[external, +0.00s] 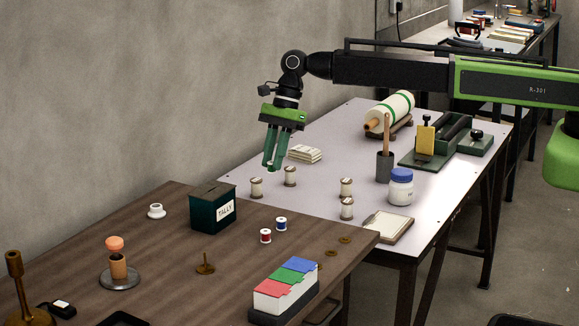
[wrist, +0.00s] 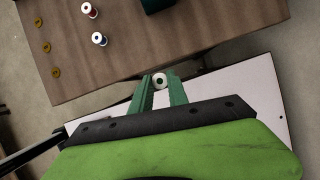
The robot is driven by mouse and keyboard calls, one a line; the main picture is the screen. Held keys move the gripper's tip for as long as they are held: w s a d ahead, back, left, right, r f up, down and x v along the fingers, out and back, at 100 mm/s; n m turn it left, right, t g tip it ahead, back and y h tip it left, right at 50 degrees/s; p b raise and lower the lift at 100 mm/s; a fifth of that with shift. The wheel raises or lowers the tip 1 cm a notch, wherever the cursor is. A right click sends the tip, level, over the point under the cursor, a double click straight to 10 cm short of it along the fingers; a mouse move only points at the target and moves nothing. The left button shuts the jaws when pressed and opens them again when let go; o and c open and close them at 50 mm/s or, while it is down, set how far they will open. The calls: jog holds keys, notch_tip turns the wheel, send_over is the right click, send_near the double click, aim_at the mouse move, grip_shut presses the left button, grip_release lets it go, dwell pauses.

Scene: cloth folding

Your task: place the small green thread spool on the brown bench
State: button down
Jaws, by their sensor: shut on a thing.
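My gripper (external: 271,162), with green fingers, is shut and raised above the gap between the brown bench (external: 170,265) and the pale table. In the wrist view, a small spool (wrist: 160,80) sits between the fingertips, its white end with a dark hole facing the camera. I take it as the green thread spool; its thread colour is hidden by the fingers. On the brown bench stand a red spool (external: 265,236) and a blue spool (external: 281,224), upright and close together. They also show in the wrist view, red (wrist: 90,10) and blue (wrist: 99,39).
A dark green tally box (external: 208,212) stands on the bench near the red and blue spools. Several pale spools (external: 290,177) and a white jar (external: 401,187) stand on the pale table (external: 335,140). A card box (external: 284,292) sits at the front. Bare bench lies left of the red spool.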

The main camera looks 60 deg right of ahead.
jog(key=s+a+r+n+g+p, duration=0.15)
jog(key=s+a, duration=0.25)
jog(key=a, duration=0.4)
jog(key=s+a+r+n+t+p, duration=0.1)
jog(key=s+a+r, duration=0.1)
jog(key=s+a, duration=0.45)
jog(key=b, duration=0.7)
send_over(247, 255)
jog(key=d, duration=0.1)
jog(key=shift+g, duration=0.25)
notch_tip(247, 255, down, 7)
jog(key=shift+d+r, duration=0.1)
jog(key=shift+d, duration=0.05)
notch_tip(247, 255, down, 4)
jog(key=b, duration=0.4)
jog(key=shift+f, duration=0.2)
jog(key=shift+d+r, duration=0.1)
jog(key=shift+r, duration=0.2)
jog(key=shift+f, duration=0.25)
jog(key=c, duration=1.3)
grip_release()
jog(key=shift+r, duration=0.1)
